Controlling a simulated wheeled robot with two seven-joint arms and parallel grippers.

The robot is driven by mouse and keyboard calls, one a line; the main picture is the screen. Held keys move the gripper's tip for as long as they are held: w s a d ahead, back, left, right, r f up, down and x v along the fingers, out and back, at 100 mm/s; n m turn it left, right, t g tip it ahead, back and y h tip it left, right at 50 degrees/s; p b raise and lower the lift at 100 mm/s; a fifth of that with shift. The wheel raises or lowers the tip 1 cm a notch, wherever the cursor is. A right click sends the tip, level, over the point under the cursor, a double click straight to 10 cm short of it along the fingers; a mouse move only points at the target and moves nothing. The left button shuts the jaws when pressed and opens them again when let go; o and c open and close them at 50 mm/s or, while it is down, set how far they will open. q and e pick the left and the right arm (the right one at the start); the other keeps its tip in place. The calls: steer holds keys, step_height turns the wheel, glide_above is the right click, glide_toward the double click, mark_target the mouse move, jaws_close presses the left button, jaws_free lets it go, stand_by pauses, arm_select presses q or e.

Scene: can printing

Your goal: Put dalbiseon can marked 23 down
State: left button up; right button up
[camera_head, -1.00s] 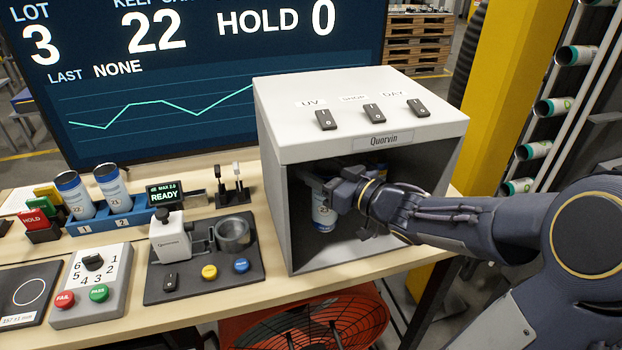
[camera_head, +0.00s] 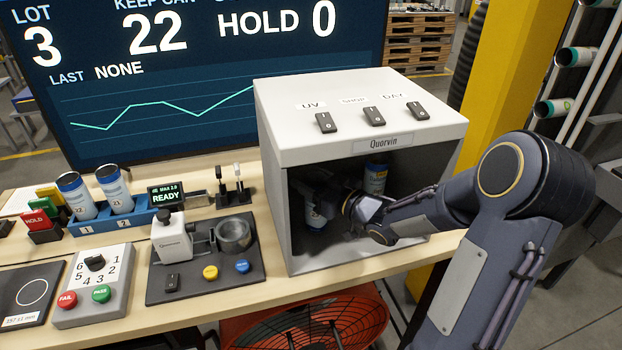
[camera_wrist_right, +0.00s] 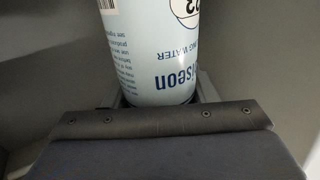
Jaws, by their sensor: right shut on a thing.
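The dalbiseon can marked 23 (camera_wrist_right: 150,55) fills the upper middle of the right wrist view, light blue with dark lettering. In the head view the can (camera_head: 314,218) is inside the grey Quorvin box, low at the left, partly hidden by my gripper. My right gripper (camera_head: 318,200) is inside the box, shut on this can. The can's base and what it rests on cannot be made out. A second can (camera_head: 375,178) stands in the box farther back to the right. My left gripper is not in view.
The Quorvin box (camera_head: 285,140) has side walls and a roof close around my right gripper. Left of it are a black device plate (camera_head: 190,285) and a blue rack (camera_head: 148,215) with two cans. A red fan (camera_head: 310,325) stands below the table.

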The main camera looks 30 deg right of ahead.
steer(key=shift+f, duration=0.15)
steer(key=o, duration=1.2)
steer(key=shift+o, duration=0.2)
